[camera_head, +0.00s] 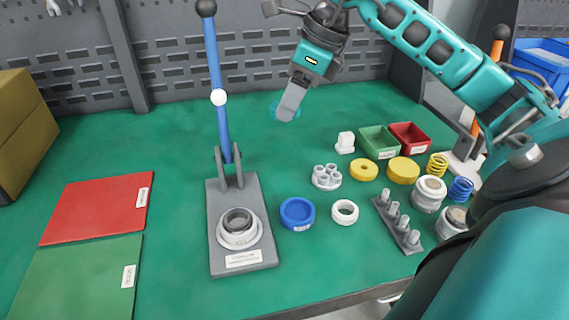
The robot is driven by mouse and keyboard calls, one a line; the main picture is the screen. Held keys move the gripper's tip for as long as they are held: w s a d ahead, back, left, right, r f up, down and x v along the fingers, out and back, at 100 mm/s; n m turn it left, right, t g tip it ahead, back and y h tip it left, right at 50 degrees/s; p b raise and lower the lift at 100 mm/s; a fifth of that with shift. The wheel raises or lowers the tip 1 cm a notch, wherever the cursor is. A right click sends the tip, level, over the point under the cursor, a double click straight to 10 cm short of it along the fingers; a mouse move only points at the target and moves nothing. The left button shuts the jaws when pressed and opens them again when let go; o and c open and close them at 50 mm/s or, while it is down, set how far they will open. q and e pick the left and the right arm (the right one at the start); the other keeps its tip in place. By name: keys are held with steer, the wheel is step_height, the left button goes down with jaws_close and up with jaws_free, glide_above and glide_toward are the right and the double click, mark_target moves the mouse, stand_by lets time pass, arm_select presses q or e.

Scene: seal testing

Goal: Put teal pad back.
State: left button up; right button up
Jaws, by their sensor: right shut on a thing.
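The teal pad (276,107) is a thin round disc, close in colour to the table top, at the upper middle of the head view. My right gripper (288,110) comes in from the upper right, pointing down, and is shut on the pad. Its grey fingers cover the middle of the pad, and only the rim shows around them. I cannot tell how high the pad is above the table. My left gripper is not in view.
A grey press (220,190) with an upright blue lever stands left of centre. Red (95,208) and green (75,275) mats lie at left. Blue (297,213) and white (344,212) rings, a peg rack (398,222), yellow discs and small green (380,142) and red (409,137) bins fill the right side.

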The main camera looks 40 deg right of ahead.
steer(key=b, duration=0.3)
glide_above(284, 184)
steer(key=s, duration=0.1)
steer(key=f, duration=0.8)
steer(key=d+f, duration=0.1)
steer(key=f, duration=0.3)
steer(key=shift+s+f, duration=0.1)
steer(key=shift+f, duration=0.05)
step_height(284, 184, down, 4)
steer(key=shift+f+b, duration=0.1)
steer(key=shift+b, duration=0.5)
steer(key=shift+f, duration=0.25)
steer(key=shift+r, duration=0.1)
steer(key=shift+f, duration=0.25)
steer(key=o, duration=1)
steer(key=shift+r, duration=0.1)
